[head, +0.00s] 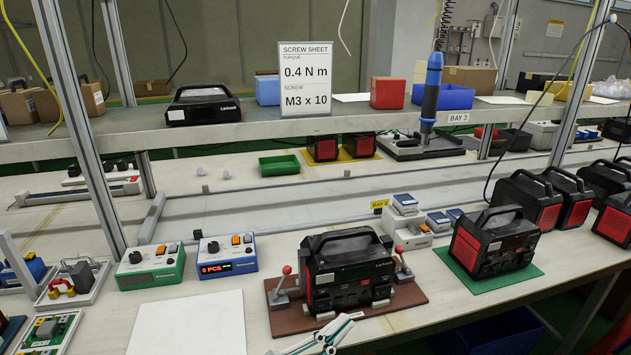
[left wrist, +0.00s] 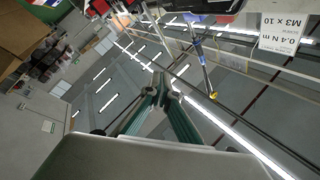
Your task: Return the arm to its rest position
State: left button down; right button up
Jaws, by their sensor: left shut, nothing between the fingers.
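My left gripper (head: 348,320) shows at the bottom centre of the head view, just in front of the brown mat (head: 405,315). In the left wrist view its two fingertips (left wrist: 160,88) come together, shut with nothing between them. A black and red power station (head: 350,270) stands on the brown mat between two red-knobbed clamps, apart from the gripper. My right gripper is in neither view.
A second power station (head: 492,242) stands on a green mat (head: 460,266) to the right. Blue (head: 228,257) and green (head: 150,268) control boxes and a white sheet (head: 188,325) are to the left. A blue screwdriver (head: 431,90) hangs above; it also shows in the left wrist view (left wrist: 200,52).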

pick_arm(q)
jog(key=a+f+n+t+y, duration=0.2)
jog(key=a+f+n+y, duration=0.45)
jog(key=f, duration=0.25)
jog(key=s+a+f+n+g+y, duration=0.2)
jog(key=s+a+f+n+y, duration=0.2)
jog(key=s+a+f, duration=0.3)
jog(key=s+a+f+n+g+y+p, duration=0.1)
jog(key=s+a+f+n+g+y, duration=0.2)
jog(key=s+a+f, duration=0.4)
jog(key=a+f+n, duration=0.1)
jog(key=a+f, duration=0.2)
jog(key=f, duration=0.4)
jog(key=shift+a+f+y, duration=0.35)
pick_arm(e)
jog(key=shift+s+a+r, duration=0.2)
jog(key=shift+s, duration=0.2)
